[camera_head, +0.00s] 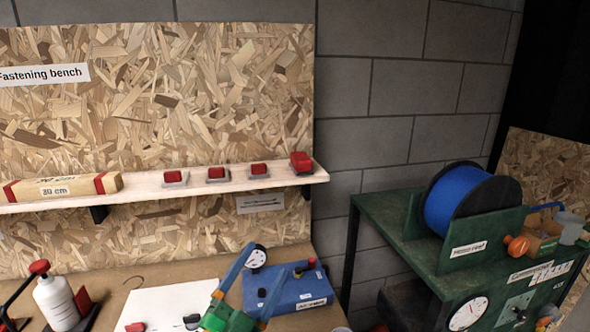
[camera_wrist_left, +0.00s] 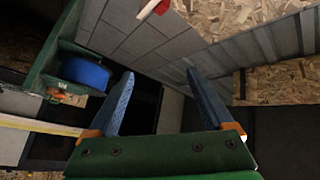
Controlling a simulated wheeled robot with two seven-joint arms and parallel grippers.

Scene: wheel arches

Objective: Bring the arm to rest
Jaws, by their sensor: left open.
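My left gripper (camera_head: 268,258) is at the lower middle of the head view, in front of the fastening bench. It has a green body and two blue fingers with orange at their roots. The fingers stand apart with nothing between them. In the left wrist view, the open fingers (camera_wrist_left: 159,73) point away over the wall and floor, and the gap is empty. A blue box (camera_head: 300,289) lies on the bench behind the fingers, partly covered by them. My right gripper does not show.
A wooden shelf (camera_head: 140,191) carries several red-topped pieces and a wooden block (camera_head: 62,188). A white bottle (camera_head: 56,303) stands at the bench's left. The green stand (camera_head: 390,215) at right holds a blue hose reel (camera_head: 458,203). A white sheet (camera_head: 165,303) lies on the bench.

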